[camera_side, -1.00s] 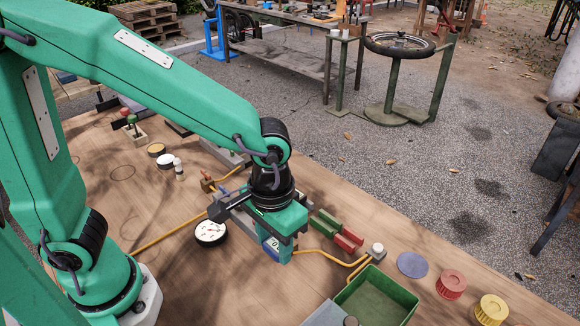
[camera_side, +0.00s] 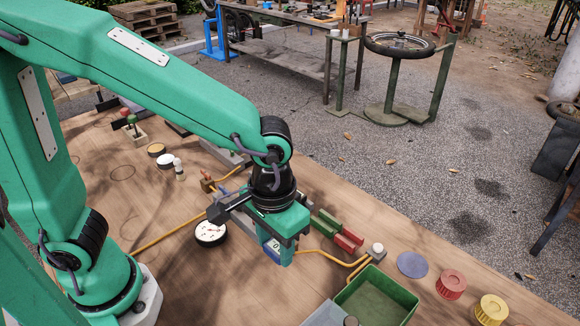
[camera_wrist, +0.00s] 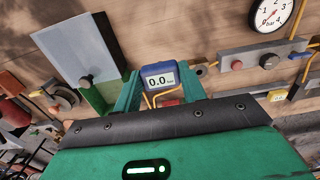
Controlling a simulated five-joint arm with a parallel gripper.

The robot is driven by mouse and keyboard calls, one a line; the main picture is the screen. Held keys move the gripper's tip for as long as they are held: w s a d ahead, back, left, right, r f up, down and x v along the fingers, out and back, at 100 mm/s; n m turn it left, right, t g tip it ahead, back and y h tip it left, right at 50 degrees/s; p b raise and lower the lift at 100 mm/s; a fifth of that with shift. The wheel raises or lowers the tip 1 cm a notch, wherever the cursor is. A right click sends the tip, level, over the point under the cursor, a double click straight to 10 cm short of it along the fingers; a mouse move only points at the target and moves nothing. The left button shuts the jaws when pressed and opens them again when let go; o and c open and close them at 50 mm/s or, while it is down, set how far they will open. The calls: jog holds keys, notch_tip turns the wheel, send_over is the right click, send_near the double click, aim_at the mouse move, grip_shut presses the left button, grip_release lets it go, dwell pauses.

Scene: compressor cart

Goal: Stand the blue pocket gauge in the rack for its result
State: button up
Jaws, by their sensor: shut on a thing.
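The blue pocket gauge (camera_side: 272,252) is held in my gripper (camera_side: 280,240), which is shut on it above the bench. In the wrist view the gauge (camera_wrist: 160,67) sits between my two green fingers (camera_wrist: 160,88), its display facing the camera and reading 0.0. In the side view, a pair of green bars (camera_side: 325,222) and a pair of red bars (camera_side: 347,241) stand just right of my gripper; they look like the rack. A red piece (camera_wrist: 168,101) shows below the gauge in the wrist view. My gripper partly hides the bench behind it.
A green bin (camera_side: 400,296) stands at the front right, with a blue disc (camera_side: 412,265), a red cap (camera_side: 451,284) and a yellow cap (camera_side: 491,309) beyond it. A round white dial (camera_side: 210,232) lies left of my gripper. A yellow hose (camera_side: 170,234) crosses the bench.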

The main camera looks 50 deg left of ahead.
jog(key=w+d+f, duration=0.1)
jog(key=w+f, duration=0.1)
jog(key=w, duration=1.9)
jog(key=shift+f, duration=0.3)
jog(key=shift+f, duration=0.25)
jog(key=shift+f, duration=2.6)
jog(key=shift+f, duration=1.65)
jog(key=o, duration=1.1)
jog(key=shift+o, duration=0.2)
